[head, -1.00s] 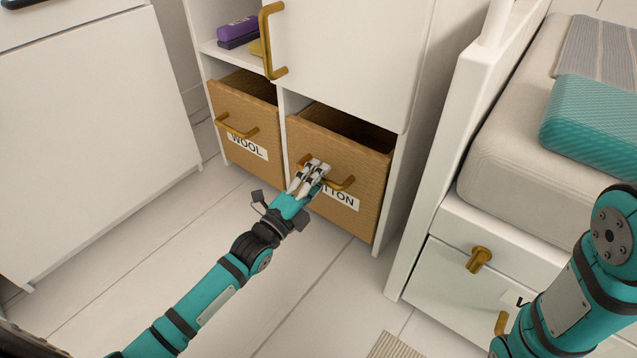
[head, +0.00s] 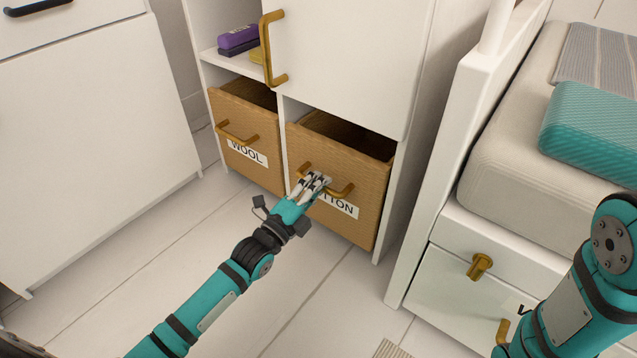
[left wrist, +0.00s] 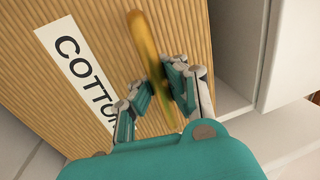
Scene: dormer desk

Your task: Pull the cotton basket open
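The cotton basket (head: 367,182) is a woven tan bin in the lower right compartment of the white cabinet. Its front carries a brass handle (head: 342,191) and a "COTTON" label (head: 345,208), partly hidden by my gripper in the head view. The label shows in the left wrist view (left wrist: 78,70). My left gripper (head: 318,180) is at the handle's middle. In the left wrist view its fingers (left wrist: 160,88) lie close on both sides of the brass handle (left wrist: 143,40) and appear shut on it. My right gripper is out of view; only my right arm shows.
The wool basket (head: 243,130) stands left of the cotton one. A cabinet door (head: 345,60) with a brass handle hangs above. A white bed frame (head: 432,170) with drawers (head: 455,285) is close on the right. The floor (head: 330,305) in front is clear.

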